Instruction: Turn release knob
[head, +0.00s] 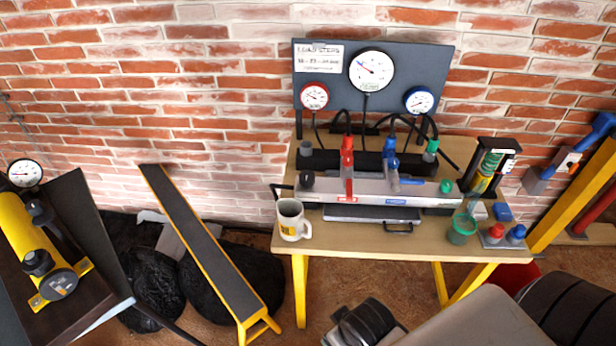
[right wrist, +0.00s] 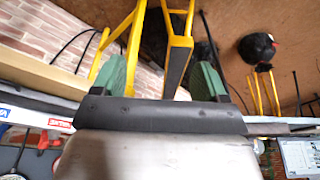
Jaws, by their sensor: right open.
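A grey manifold bar (head: 345,198) lies along the wooden workbench (head: 345,238). It bears a black knob (head: 306,180) at its left end and a green knob (head: 446,186) at its right. Red (head: 347,165), blue (head: 391,172) and green (head: 431,150) handled valves stand behind and on it. I cannot tell which knob is the release knob. My right gripper (right wrist: 160,66) shows in the right wrist view, its two green fingers apart with nothing held. Labelled equipment lies at the left of that view. No gripper shows in the head view.
A gauge panel (head: 340,82) stands behind the bench against the brick wall. A mug (head: 290,222) sits at the bench's front left, a green cup (head: 462,229) at its right. A yellow-edged narrow bench (head: 205,240) and a yellow cylinder (head: 28,240) are on the left.

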